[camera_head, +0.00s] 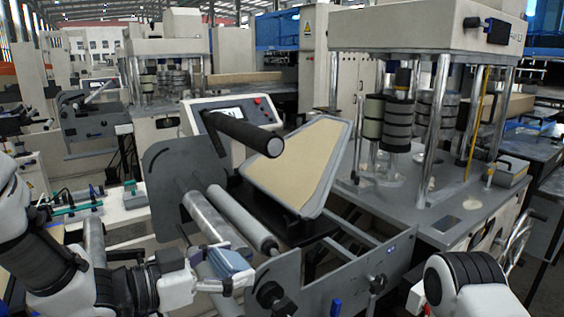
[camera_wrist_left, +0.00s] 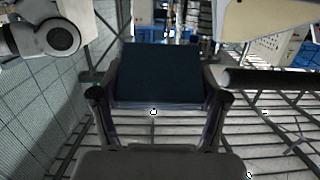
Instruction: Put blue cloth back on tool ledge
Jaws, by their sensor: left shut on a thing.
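My left gripper (camera_head: 218,278) reaches in from the lower left and is shut on the blue cloth (camera_head: 234,264), a folded pale-blue block in the head view. In the left wrist view the cloth (camera_wrist_left: 158,72) looks dark navy and sits between the two fingers of my left gripper (camera_wrist_left: 160,97). The cloth is held up in front of the machine's rollers; I cannot tell if it touches the frame. The pale ledge with tools (camera_head: 118,213), probably the tool ledge, is left of and behind the gripper. My right arm shows at lower right, its gripper out of view.
Teal-handled tools (camera_head: 76,209) lie on the ledge's left part. A grey roller (camera_head: 243,220), a metal roller (camera_head: 212,220) and a dark side plate (camera_head: 172,170) stand close behind the gripper. A black-handled bar (camera_head: 244,133) juts out above. The grey machine frame (camera_head: 345,285) is to the right.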

